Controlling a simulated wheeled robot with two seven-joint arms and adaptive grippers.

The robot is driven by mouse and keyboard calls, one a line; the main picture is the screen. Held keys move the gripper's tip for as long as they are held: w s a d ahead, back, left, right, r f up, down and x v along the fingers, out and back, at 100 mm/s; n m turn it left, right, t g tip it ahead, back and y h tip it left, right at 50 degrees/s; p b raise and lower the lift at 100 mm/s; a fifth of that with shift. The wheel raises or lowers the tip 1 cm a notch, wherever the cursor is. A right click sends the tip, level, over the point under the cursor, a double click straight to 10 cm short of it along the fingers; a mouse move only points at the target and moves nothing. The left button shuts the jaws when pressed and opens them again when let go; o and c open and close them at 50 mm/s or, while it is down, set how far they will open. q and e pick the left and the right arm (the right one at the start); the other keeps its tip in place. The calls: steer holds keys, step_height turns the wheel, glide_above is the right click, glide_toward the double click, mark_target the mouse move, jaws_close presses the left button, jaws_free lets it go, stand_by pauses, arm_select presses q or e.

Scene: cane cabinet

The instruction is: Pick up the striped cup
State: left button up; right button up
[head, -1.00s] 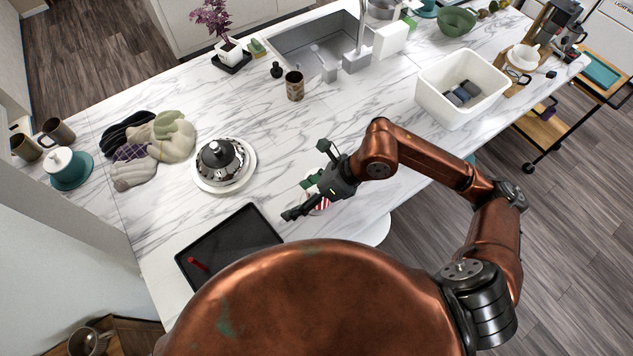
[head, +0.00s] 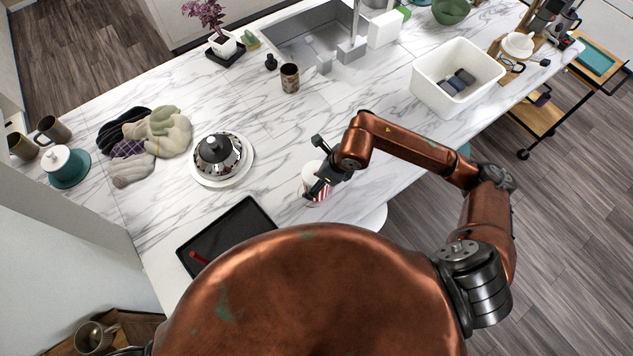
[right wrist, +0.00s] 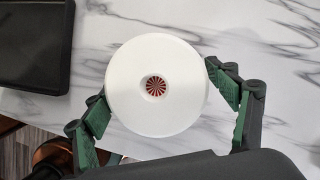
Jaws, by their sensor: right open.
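The striped cup (head: 309,174) stands on the marble counter near its front edge, white with red stripes low on its side, partly hidden by my right gripper. In the right wrist view the cup (right wrist: 135,68) appears from above as a round white top with a small red-and-white striped circle at its middle. My right gripper (head: 315,168) is open, with one finger on either side of the cup. In the right wrist view the green-padded fingers (right wrist: 155,86) flank the white top; a small gap shows on the right, and contact on the left cannot be told. My left gripper is out of view.
A black tray (head: 225,235) with a red item lies left of the cup. A domed dish on a white plate (head: 220,160) stands behind-left. A white bin (head: 430,95) stands at the back right. Bare marble lies behind the cup.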

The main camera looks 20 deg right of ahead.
steer(key=shift+c, duration=0.4)
steer(key=c, duration=1.3)
